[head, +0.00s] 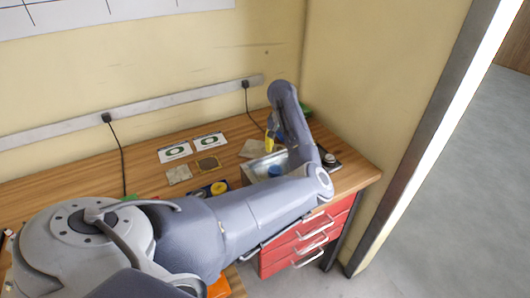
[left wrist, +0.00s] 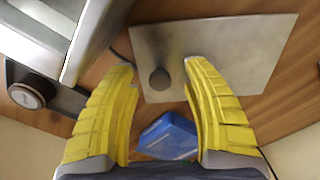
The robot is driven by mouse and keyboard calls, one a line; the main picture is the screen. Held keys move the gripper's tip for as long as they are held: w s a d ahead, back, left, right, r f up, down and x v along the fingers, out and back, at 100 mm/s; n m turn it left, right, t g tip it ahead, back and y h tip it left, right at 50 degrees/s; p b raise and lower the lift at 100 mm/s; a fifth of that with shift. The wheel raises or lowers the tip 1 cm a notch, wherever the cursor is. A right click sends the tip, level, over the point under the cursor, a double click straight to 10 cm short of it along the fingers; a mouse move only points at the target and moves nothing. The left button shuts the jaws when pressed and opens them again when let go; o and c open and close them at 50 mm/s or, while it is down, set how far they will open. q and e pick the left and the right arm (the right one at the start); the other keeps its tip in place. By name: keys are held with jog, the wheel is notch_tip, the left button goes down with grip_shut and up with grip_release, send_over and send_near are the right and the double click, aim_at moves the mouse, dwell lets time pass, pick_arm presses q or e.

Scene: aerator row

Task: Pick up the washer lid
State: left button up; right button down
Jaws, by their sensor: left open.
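The washer lid looks to be a flat grey square plate (left wrist: 215,50) with a round dark knob (left wrist: 160,78), lying on the wooden bench in the left wrist view. Part of it shows in the head view as a pale plate (head: 252,148) beside my gripper. My left gripper (left wrist: 158,67) is open, with yellow ribbed fingers. In the left wrist view its fingertips lie on either side of the knob; I cannot tell how far above the plate they are. In the head view my left gripper (head: 270,142) is partly hidden by its arm. My right gripper is not in view.
A metal tray (left wrist: 75,15) stands close to the left finger. A dark device with a round knob (left wrist: 32,90) lies at the left. A blue object (left wrist: 168,136) shows between the fingers. Cards (head: 174,152) lie on the bench; the wall (head: 200,60) is behind.

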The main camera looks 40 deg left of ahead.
pick_arm(q)
jog(key=shift+f, duration=0.3)
jog(key=shift+c, duration=0.3)
grip_shut()
